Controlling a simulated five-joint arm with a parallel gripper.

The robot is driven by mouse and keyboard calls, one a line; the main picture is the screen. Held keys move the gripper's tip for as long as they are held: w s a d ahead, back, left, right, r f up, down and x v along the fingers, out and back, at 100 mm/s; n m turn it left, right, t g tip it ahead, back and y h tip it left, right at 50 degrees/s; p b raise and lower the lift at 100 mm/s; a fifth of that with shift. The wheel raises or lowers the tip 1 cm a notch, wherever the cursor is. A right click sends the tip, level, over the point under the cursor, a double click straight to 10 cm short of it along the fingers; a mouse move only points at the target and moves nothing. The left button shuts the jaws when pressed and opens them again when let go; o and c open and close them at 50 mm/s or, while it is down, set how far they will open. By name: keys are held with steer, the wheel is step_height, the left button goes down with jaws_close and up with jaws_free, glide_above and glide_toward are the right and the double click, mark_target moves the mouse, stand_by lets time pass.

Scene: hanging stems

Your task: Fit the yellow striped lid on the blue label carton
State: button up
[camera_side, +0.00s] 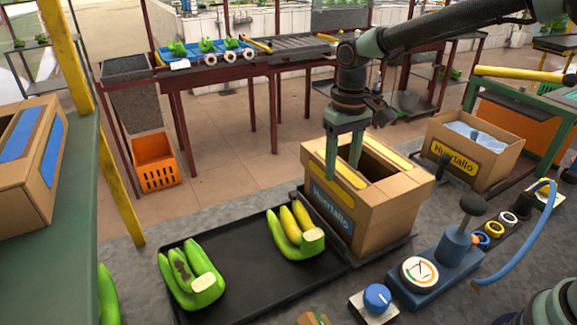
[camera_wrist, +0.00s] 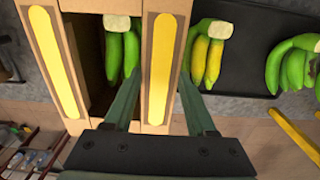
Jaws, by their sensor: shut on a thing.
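The yellow striped lid (camera_side: 400,194) is a cardboard cover with a wide opening between two yellow stripes. It sits over the top of the blue label carton (camera_side: 385,232), roughly level. Whether it is fully down I cannot tell. The carton's blue label shows below the lid on its left face. My gripper (camera_side: 344,172) is shut on the lid's left striped strip, one finger outside and one in the opening. In the wrist view my gripper (camera_wrist: 157,100) straddles that strip of the lid (camera_wrist: 158,70). Green bananas (camera_wrist: 122,48) show through the opening.
A black tray (camera_side: 225,285) beside the carton holds a green bunch (camera_side: 190,275) and a yellow-green bunch (camera_side: 296,232). A yellow-label carton (camera_side: 490,165) stands at right. A blue device with a gauge (camera_side: 437,270) stands in front, right of the carton.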

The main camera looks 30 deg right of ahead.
steer(key=shift+f, duration=0.6)
stand_by(0.5)
steer(key=o, duration=1.3)
steer(key=shift+o, duration=0.2)
steer(key=shift+r, duration=1.65)
steer(key=shift+r, duration=3.35)
steer(key=shift+s+d, duration=0.1)
